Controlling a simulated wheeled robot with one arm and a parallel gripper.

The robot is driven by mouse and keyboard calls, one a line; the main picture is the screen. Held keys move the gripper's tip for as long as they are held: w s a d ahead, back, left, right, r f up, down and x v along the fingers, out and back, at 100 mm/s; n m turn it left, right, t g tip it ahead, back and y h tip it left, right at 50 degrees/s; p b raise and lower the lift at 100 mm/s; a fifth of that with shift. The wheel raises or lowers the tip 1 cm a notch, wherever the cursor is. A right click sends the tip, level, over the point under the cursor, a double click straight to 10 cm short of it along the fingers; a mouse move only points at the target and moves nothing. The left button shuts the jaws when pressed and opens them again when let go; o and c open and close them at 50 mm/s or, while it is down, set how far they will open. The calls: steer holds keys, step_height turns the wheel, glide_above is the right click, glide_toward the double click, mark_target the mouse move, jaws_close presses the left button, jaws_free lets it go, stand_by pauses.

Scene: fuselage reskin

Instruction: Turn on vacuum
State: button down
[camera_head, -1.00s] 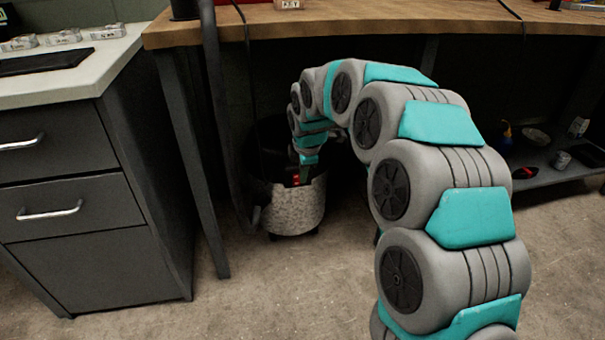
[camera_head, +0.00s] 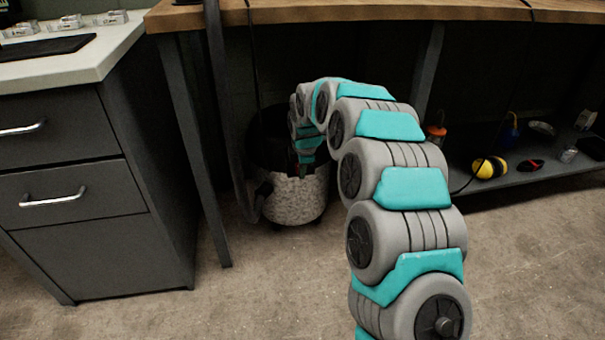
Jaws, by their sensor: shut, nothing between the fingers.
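The vacuum (camera_head: 292,203) stands on the floor under the wooden workbench. It has a speckled silver drum and a dark top, and a dark hose (camera_head: 236,150) rises on its left side. My arm reaches in from the right and bends down to it. My gripper (camera_head: 301,168) is small and dark at the vacuum's upper front edge, and is shut with nothing in it. I cannot tell whether it touches the vacuum. The switch is not discernible, and my arm hides part of the vacuum's top.
A grey drawer cabinet (camera_head: 90,240) stands at the left. A metal bench leg (camera_head: 195,150) is between it and the vacuum. The wooden bench top (camera_head: 370,11) runs overhead. A low shelf (camera_head: 520,172) at the right holds yellow ear muffs (camera_head: 489,168) and small items. The front floor is clear.

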steer(key=shift+w+f+t, duration=0.1)
steer(key=shift+w+t, duration=0.05)
steer(key=shift+t, duration=0.15)
stand_by(0.4)
steer(key=shift+r+p, duration=0.5)
steer(key=shift+r, duration=0.4)
steer(key=s+d+r, duration=0.2)
steer(key=s+r, duration=0.5)
steer(key=r, duration=0.2)
steer(key=shift+r+p, duration=0.35)
steer(key=shift+p, duration=0.1)
